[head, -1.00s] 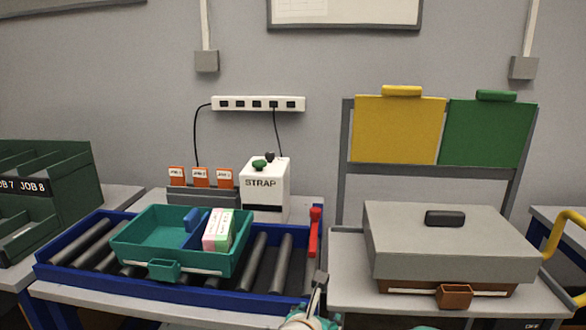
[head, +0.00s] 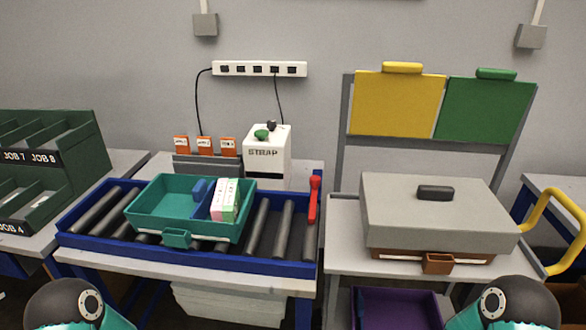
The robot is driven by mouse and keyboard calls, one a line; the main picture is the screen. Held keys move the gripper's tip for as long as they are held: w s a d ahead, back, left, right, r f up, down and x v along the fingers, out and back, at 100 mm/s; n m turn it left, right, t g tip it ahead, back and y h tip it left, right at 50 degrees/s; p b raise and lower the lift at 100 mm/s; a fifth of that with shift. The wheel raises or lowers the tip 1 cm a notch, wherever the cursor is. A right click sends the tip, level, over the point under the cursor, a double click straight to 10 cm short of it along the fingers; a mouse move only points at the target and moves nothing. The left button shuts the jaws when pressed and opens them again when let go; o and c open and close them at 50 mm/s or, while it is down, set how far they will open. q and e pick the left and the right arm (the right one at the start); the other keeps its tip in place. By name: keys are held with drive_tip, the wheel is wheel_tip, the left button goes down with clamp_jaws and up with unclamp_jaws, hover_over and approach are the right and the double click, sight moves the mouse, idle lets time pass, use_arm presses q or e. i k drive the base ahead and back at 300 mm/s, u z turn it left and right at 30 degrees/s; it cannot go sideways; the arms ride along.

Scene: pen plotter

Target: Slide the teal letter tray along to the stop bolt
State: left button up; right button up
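The teal letter tray (head: 166,228) sits on the rollers of a blue-framed roller bed, left of its right end. It has a small teal cup-like handle (head: 176,238) on its front and holds a blue divider and a pink, white and green block (head: 225,200). A red upright part (head: 314,198) stands at the bed's right end, apart from the tray; it may be the stop bolt, but I cannot tell for sure. Only links of my two arms show at the bottom corners. Neither gripper is in view.
Bare rollers (head: 257,227) lie between the tray and the red part. A white STRAP box (head: 267,165) and orange-labelled holders (head: 204,146) stand behind the bed. A grey-lidded box (head: 430,215) stands on the right table, with a purple bin (head: 397,310) below.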

sight(164, 208)
drive_tip(key=u, duration=0.75)
drive_tip(key=k, duration=0.85)
drive_tip(key=u, duration=0.8)
drive_tip(key=k, duration=0.4)
drive_tip(key=u, duration=0.6)
drive_tip(key=i, duration=1.3)
drive_tip(key=z, duration=0.75)
drive_tip(key=i, duration=1.2)
drive_tip(key=z, duration=1.1)
drive_tip(key=i, duration=0.6)
drive_tip(key=z, duration=0.4)
drive_tip(key=k, duration=0.35)
drive_tip(key=z, duration=0.05)
